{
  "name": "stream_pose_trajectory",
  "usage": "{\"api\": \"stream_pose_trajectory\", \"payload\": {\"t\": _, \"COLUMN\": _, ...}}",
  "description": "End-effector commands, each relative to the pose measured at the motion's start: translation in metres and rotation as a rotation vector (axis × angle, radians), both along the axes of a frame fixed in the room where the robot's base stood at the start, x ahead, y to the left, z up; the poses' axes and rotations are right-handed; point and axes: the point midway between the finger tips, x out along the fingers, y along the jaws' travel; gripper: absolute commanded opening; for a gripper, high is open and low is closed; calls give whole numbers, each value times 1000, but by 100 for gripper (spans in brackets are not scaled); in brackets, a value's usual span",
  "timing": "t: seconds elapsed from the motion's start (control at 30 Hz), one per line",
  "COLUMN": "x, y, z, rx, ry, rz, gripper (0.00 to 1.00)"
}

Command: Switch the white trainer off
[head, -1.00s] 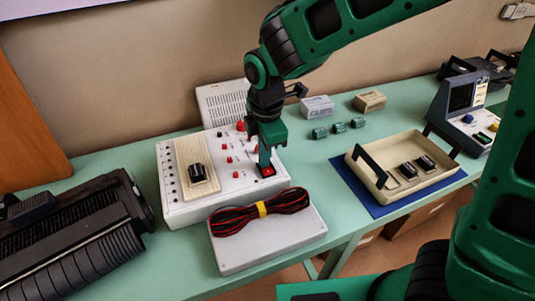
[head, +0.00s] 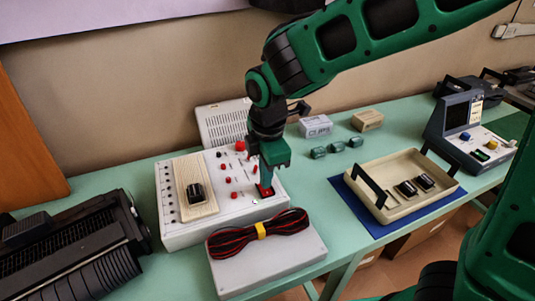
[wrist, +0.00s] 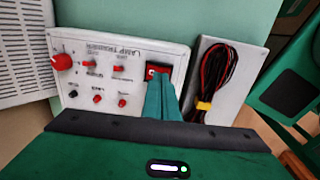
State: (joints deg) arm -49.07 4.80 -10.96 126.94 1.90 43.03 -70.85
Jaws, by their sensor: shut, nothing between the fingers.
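The white trainer (head: 182,236) is a white box on the green bench, with red knobs and switches and a wooden strip with a black part on top. Its panel also shows in the wrist view (wrist: 135,88), with lettering upside down. A red rocker switch (wrist: 158,72) in a dark red surround sits near one panel corner; in the head view the switch (head: 268,192) is partly hidden by my fingers. My gripper (head: 264,184) is shut and empty, pointing down with its tips at the switch. I cannot tell whether they touch it or which way the rocker is tipped.
A grey box (head: 275,262) with a red-black cable bundle (head: 285,224) lies in front of the trainer. A beige tray (head: 375,200) on a blue mat stands to the right. A vented white case (head: 222,124) is behind. A black machine (head: 75,255) lies left.

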Motion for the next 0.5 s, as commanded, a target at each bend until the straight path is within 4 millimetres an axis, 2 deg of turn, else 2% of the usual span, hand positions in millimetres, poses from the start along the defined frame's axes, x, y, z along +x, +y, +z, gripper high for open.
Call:
{"api": "stream_pose_trajectory", "payload": {"t": 0.3, "x": -4, "y": -3, "z": 66, "rx": 4, "ry": -4, "rz": -3, "gripper": 0}}
{"api": "stream_pose_trajectory", "payload": {"t": 0.5, "x": -9, "y": -4, "z": 101, "rx": 3, "ry": -3, "rz": -2, "gripper": 0}}
